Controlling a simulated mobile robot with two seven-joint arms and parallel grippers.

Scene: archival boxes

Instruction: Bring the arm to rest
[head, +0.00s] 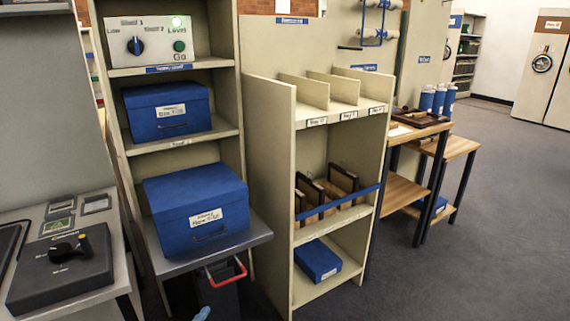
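Neither of my grippers can be made out in the head view. A large blue archival box (197,202) with a white label sits on the grey shelf (258,232) at the left. A smaller blue box (167,110) sits on the shelf above it. Both boxes look closed. A small light-blue thing (202,314) shows at the bottom edge, cut off by the frame; I cannot tell what it is.
A control panel (151,41) with a knob and green lights tops the left rack. A red handle (226,272) projects below the shelf. A beige rack (342,125) holds dividers and a blue box (317,261). Wooden tables (404,190) stand behind; right floor (490,240) is clear.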

